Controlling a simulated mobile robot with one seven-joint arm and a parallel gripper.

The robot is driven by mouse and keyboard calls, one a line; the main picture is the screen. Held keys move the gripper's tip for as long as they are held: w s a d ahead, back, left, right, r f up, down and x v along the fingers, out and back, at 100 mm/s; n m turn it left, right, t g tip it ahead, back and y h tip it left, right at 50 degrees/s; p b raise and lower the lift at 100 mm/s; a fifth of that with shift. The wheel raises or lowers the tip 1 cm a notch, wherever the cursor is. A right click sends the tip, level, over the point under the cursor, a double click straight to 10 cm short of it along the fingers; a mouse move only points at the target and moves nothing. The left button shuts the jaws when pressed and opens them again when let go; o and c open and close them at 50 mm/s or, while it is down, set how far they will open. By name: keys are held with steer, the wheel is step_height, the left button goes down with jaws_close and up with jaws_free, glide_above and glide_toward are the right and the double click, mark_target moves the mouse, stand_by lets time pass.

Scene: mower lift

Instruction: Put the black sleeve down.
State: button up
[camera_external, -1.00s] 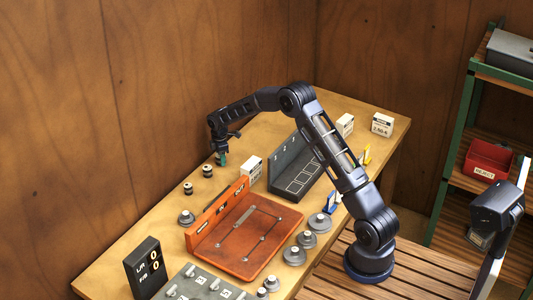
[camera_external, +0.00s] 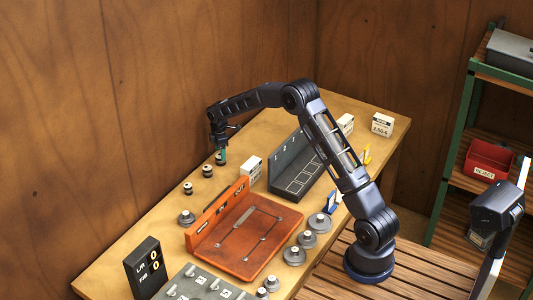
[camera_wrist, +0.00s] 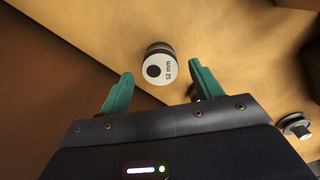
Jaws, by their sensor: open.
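A black sleeve (camera_external: 220,160) stands upright on the wooden bench, at the far end of a short row of sleeves. In the wrist view the sleeve (camera_wrist: 158,64) shows a pale top face marked "52 mm" with a dark round centre. My gripper (camera_external: 222,150) is just above it, pointing down. In the wrist view its teal fingers (camera_wrist: 158,80) are spread wide, with a gap on each side of the sleeve. Nothing is held. Two more black sleeves (camera_external: 207,171) (camera_external: 188,188) stand nearer; part of a dark piece shows behind the right finger.
An orange fixture (camera_external: 232,245) and a dark numbered tray (camera_external: 300,178) lie to the right. A white box (camera_external: 251,168) stands close to the gripper. Several grey weighted discs (camera_external: 294,256) sit along the front. The wooden wall is close behind the sleeves.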

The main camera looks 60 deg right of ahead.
step_height(320, 180, up, 8)
steer(key=s+a+r+m+t, duration=0.1)
steer(key=s+a+r, duration=0.35)
steer(key=r, duration=0.25)
steer(key=s+a+r+m, duration=0.1)
steer(key=s+a+r, duration=0.2)
steer(key=s+r, duration=0.4)
steer(key=s+a+r+m+t, duration=0.1)
steer(key=s+a+r+m, duration=0.15)
steer(key=s+r, duration=0.35)
steer(key=s+a+r+m, duration=0.1)
steer(key=s+a+r, duration=0.25)
steer(key=s, duration=0.45)
steer(key=s+a+f+m+t, duration=0.1)
steer(key=s+a+m, duration=0.1)
steer(key=s, duration=1.4)
steer(key=s+a+f+m+t, duration=0.1)
steer(key=s+a+m, duration=0.2)
steer(key=s, duration=1.4)
steer(key=shift+f+t, duration=0.3)
steer(key=shift+f, duration=0.05)
steer(key=shift+a, duration=0.1)
